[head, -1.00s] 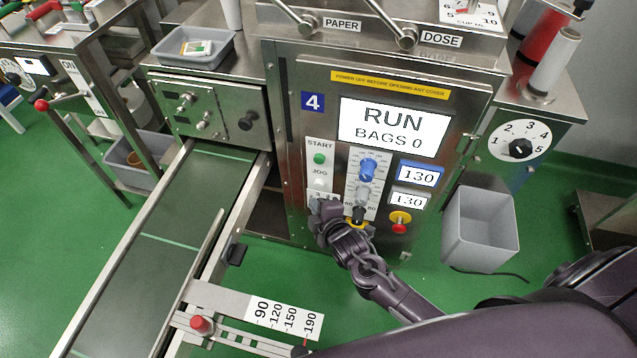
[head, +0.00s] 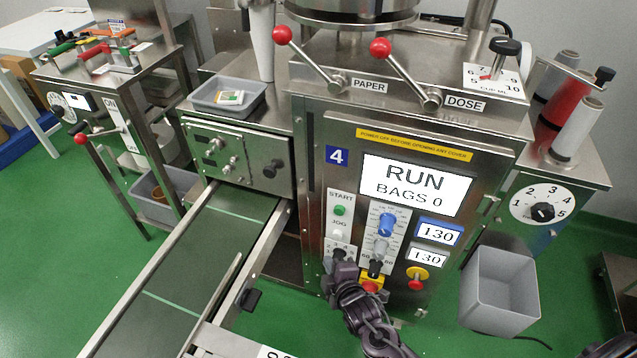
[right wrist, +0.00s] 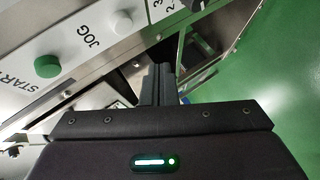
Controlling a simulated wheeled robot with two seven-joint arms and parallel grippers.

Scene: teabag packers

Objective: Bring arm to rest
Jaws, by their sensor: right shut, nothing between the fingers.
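My right gripper (head: 341,262) is in front of the lower left part of the control panel, just below the JOG button (head: 336,235). Its fingers are shut and empty in the right wrist view (right wrist: 162,80), where the green START button (right wrist: 47,66) and white JOG button (right wrist: 122,22) show to the left. It hides part of the numbered selector below JOG. I cannot tell whether it touches the panel. The screen (head: 415,187) reads RUN, BAGS 0. My left gripper is not in view.
A green conveyor (head: 185,270) runs toward the front left. A grey bin (head: 500,290) hangs at the lower right of the machine. PAPER and DOSE levers (head: 432,98) with red knobs stand above the panel. Green floor is open at the left.

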